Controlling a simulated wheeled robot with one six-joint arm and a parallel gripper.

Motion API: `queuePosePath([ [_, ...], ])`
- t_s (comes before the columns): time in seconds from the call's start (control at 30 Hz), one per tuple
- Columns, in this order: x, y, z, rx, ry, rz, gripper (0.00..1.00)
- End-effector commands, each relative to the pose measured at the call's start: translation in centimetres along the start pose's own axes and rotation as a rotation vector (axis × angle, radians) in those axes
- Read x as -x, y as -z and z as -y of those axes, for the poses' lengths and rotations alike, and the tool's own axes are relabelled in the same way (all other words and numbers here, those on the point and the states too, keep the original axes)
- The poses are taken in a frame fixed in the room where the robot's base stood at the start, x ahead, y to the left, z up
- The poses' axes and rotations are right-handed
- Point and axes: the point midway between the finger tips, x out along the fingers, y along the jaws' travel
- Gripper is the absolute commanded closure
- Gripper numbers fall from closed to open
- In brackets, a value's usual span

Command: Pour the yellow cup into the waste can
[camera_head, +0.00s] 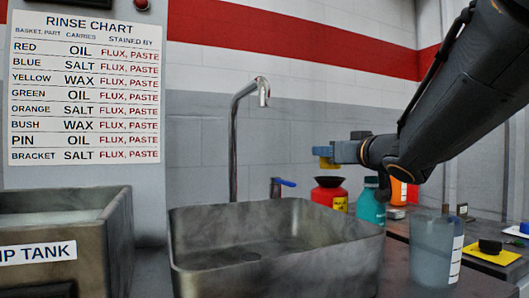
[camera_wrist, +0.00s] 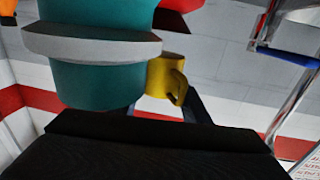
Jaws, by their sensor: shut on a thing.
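The small yellow cup (camera_head: 326,160) is at the tip of my gripper (camera_head: 342,152) in the head view, above the red can. In the wrist view the yellow cup (camera_wrist: 163,78) sits at the fingers of my gripper (camera_wrist: 165,110), which are shut on it; its handle shows. I cannot tell its exact tilt, and its inside is hidden. A red can (camera_head: 328,195) with a black funnel-like top and yellow label stands behind the sink and appears to be the waste can. The cup appears apart from it.
A teal bottle (camera_head: 370,207) stands right of the red can and looms large in the wrist view (camera_wrist: 95,85). A grey sink (camera_head: 275,253), tall faucet (camera_head: 234,140), dip tank (camera_head: 65,255) and translucent beaker (camera_head: 432,250) are nearer. An orange bottle (camera_head: 398,192) is farther right.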

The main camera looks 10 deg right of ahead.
Motion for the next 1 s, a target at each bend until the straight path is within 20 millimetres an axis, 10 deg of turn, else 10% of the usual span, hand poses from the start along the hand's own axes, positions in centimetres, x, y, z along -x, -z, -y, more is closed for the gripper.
queuePosePath([
  [1.0,0.0,-0.52,0.03,-0.014,0.001,0.034,0.86],
])
